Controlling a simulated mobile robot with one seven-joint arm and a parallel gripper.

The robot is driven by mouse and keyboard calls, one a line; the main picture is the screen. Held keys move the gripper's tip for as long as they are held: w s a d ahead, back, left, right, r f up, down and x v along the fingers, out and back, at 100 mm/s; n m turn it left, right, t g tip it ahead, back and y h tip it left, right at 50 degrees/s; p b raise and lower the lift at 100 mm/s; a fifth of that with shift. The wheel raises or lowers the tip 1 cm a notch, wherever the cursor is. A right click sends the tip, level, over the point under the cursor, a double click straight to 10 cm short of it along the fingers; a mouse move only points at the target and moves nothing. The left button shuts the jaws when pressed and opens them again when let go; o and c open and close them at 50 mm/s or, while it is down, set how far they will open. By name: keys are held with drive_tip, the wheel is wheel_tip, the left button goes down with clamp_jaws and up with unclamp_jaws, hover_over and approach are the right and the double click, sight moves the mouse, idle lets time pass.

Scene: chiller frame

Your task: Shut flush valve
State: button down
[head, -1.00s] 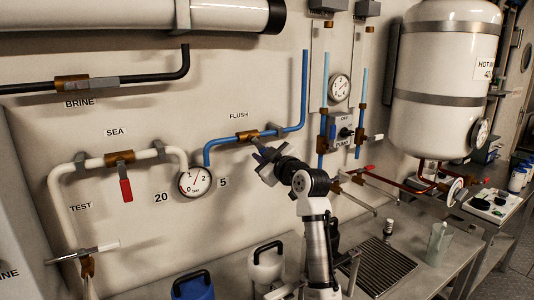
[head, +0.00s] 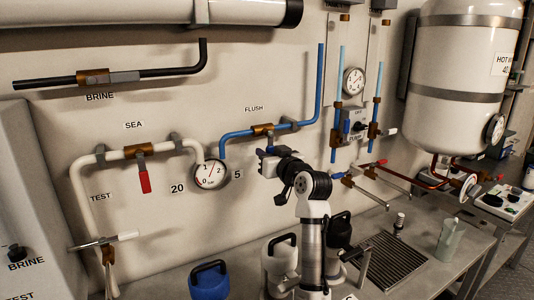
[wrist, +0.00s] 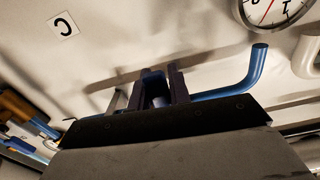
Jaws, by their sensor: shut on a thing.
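The flush valve has a brass body (head: 262,130) on the blue pipe (head: 238,134), under the FLUSH label on the wall. My gripper (head: 268,155) is just below and in front of this body in the head view. In the wrist view my gripper (wrist: 158,82) has its dark fingers on both sides of a blue piece, the valve handle (wrist: 155,92). It is shut on the handle. My gripper covers most of the handle in the head view, so its exact angle is hard to tell.
A pressure gauge (head: 211,174) and the SEA valve's red handle (head: 145,181) are to the left. The pump panel (head: 355,126) and white tank (head: 458,80) are to the right. Jugs (head: 282,258) stand on the bench below my arm.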

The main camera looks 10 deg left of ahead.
drive_tip(key=shift+s+a+f, duration=0.1)
drive_tip(key=shift+a, duration=0.2)
drive_tip(key=c, duration=1.3)
unclamp_jaws()
drive_tip(key=shift+s, duration=0.1)
drive_tip(key=shift+d, duration=0.1)
drive_tip(key=b+v, duration=0.4)
drive_tip(key=v, duration=0.9)
drive_tip(key=shift+s+d, duration=0.2)
drive_tip(key=shift+s, duration=0.1)
